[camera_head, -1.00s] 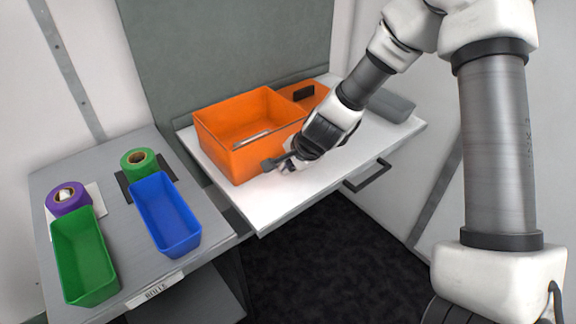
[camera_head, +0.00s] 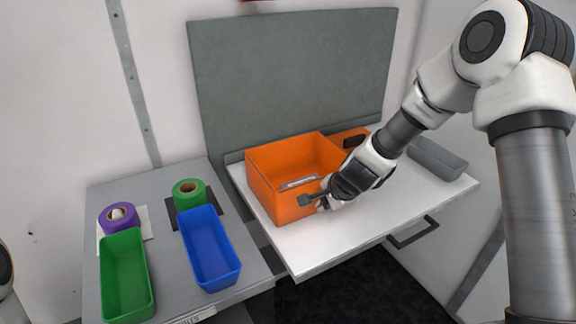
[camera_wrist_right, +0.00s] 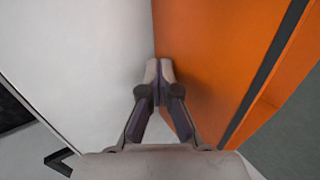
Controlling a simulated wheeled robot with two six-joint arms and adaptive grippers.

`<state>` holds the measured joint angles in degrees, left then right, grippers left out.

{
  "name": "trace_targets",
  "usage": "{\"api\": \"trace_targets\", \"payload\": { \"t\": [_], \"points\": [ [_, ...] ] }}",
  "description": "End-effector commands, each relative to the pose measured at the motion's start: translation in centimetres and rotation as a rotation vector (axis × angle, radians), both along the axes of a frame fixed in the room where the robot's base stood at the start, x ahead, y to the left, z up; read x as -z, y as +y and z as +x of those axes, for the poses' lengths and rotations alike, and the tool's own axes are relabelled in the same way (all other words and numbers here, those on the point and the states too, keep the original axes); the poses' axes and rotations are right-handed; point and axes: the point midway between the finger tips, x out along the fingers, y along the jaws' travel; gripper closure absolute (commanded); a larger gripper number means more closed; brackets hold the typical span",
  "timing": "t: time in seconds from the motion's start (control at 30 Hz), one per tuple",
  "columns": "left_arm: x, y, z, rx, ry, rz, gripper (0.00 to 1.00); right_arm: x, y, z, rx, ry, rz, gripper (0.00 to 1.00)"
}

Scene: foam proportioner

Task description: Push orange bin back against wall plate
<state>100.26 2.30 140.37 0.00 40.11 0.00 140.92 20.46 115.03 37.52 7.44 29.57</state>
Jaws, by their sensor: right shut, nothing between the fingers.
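The orange bin (camera_head: 267,194) stands upright on the white tabletop, near the foot of the grey-green wall plate (camera_head: 290,75). I cannot tell whether its back touches the plate. A thin light item (camera_head: 298,183) lies inside it. My right gripper (camera_head: 312,201) is shut and empty, low at the bin's front side. In the right wrist view, the shut fingertips (camera_wrist_right: 159,72) are right beside the orange wall (camera_wrist_right: 205,60), over the white surface; contact is not clear. My left gripper is not in view.
The white tabletop (camera_head: 345,233) is clear in front of the bin. A grey roll-like object (camera_head: 437,158) lies at its right end. A dark handle (camera_head: 412,235) sticks out below its edge. The grey table at left holds green (camera_head: 127,285) and blue (camera_head: 212,255) bins and tape rolls.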

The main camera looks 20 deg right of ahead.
Motion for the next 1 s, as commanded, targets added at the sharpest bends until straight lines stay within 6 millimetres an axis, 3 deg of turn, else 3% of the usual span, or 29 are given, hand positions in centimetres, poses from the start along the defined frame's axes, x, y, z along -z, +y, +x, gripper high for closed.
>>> {"api": "trace_targets", "payload": {
  "t": [1.0],
  "points": [
    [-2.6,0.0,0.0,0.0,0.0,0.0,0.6,-0.2,0.5,6.1,0.0,0.0,-0.001,1.0]
  ]
}}
